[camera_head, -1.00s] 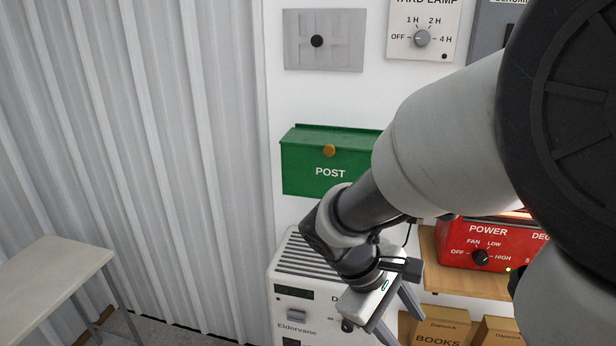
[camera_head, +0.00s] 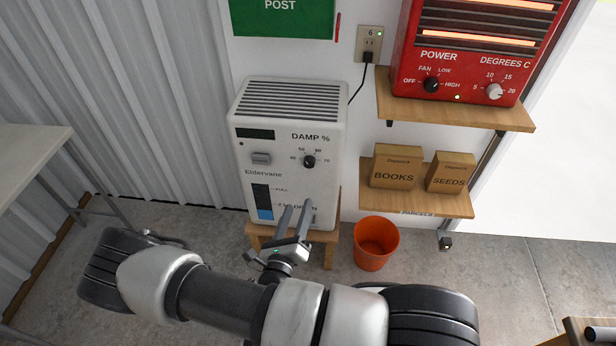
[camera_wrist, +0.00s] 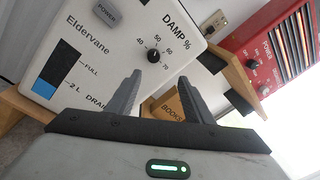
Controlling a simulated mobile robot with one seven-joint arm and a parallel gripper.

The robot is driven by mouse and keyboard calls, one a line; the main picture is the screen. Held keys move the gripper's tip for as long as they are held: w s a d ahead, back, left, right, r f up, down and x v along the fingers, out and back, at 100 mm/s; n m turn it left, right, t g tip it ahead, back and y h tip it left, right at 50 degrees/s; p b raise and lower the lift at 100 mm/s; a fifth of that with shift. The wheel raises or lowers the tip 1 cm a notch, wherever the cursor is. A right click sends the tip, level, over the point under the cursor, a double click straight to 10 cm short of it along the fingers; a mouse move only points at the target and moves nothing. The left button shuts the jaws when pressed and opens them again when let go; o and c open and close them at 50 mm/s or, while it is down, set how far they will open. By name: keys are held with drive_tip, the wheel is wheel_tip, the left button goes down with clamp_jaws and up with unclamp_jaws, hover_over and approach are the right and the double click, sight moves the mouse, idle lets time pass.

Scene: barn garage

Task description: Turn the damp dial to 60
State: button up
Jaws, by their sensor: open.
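The damp dial (camera_head: 309,162) is a small black knob on the front of a white dehumidifier (camera_head: 330,200), under the label "DAMP %". Numbers 40, 50, 60 and 70 are printed around it. In the wrist view the dial (camera_wrist: 154,56) is upper centre, beyond the fingertips. Its pointer setting is too small to tell. My gripper (camera_head: 296,208) is open and empty, below the dial and in front of the unit's lower front. In the wrist view my gripper (camera_wrist: 160,80) has its two fingers spread apart, with the dial between and above their tips.
The dehumidifier stands on a wooden stool (camera_head: 330,250). A power button (camera_head: 261,158) is left of the dial. To the right are an orange bucket (camera_head: 376,243), shelves with boxes (camera_head: 396,168), and a red heater (camera_head: 462,60). A table (camera_head: 30,150) stands left.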

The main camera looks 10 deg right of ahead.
drive_tip(key=f+n, duration=0.1)
drive_tip(key=b, duration=0.1)
approach(309, 165)
drive_tip(key=shift+y, duration=0.4)
drive_tip(key=x, duration=0.8)
drive_tip(key=shift+w+d, duration=0.1)
drive_tip(key=shift+d, duration=0.05)
drive_tip(key=c, duration=1)
drive_tip(key=shift+c, duration=0.2)
